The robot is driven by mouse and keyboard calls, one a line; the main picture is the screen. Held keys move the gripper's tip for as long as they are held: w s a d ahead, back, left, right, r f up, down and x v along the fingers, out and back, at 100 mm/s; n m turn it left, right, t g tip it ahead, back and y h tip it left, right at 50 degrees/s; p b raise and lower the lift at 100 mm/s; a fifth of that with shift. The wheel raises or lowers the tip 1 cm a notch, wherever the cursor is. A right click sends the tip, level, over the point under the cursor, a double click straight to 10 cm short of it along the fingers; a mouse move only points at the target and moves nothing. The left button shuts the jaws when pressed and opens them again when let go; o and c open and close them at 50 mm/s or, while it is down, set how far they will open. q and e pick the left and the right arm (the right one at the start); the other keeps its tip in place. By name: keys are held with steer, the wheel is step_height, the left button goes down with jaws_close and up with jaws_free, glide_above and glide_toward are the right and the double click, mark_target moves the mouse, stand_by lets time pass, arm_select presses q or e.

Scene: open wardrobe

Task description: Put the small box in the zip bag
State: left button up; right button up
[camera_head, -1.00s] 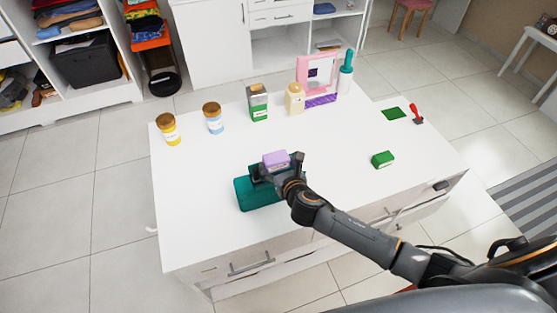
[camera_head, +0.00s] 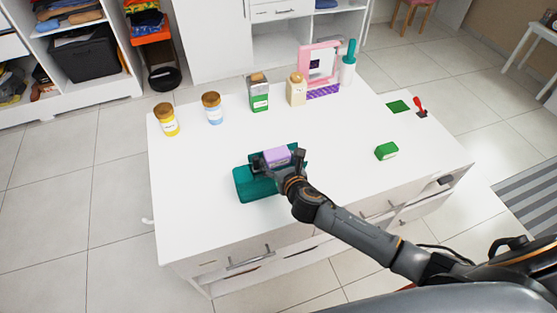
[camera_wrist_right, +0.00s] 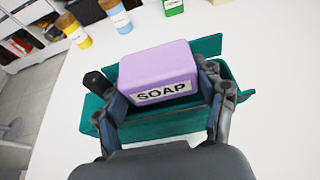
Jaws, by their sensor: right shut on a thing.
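A small lilac box (camera_head: 277,156) labelled SOAP is held by my right gripper (camera_head: 279,166). In the right wrist view the fingers of the gripper (camera_wrist_right: 165,95) are shut on both sides of the box (camera_wrist_right: 158,72). The teal zip bag (camera_head: 250,189) lies on the white table beneath the box. In the wrist view the bag (camera_wrist_right: 160,125) shows around the box on several sides. The box is over or in the bag's opening; whether it touches the bottom is hidden. My left gripper is not in view.
A green box (camera_head: 386,151) stands on the right of the white table (camera_head: 200,220). Jars (camera_head: 168,122), a carton (camera_head: 257,94), bottles (camera_head: 296,90) and a pink-framed mirror (camera_head: 320,65) line the back. A green patch (camera_head: 398,106) and a red-handled tool (camera_head: 421,107) are back right.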

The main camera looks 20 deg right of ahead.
steer(key=shift+s+f, duration=0.4)
steer(key=shift+f, duration=0.35)
steer(key=o, duration=1.2)
steer(key=shift+w+r, duration=0.2)
steer(key=shift+w, duration=0.1)
steer(key=shift+w+r+p, duration=0.1)
steer(key=shift+r+p, duration=0.6)
steer(key=shift+p, duration=0.1)
step_height(320, 180, up, 6)
steer(key=p, duration=0.6)
steer(key=shift+f, duration=0.1)
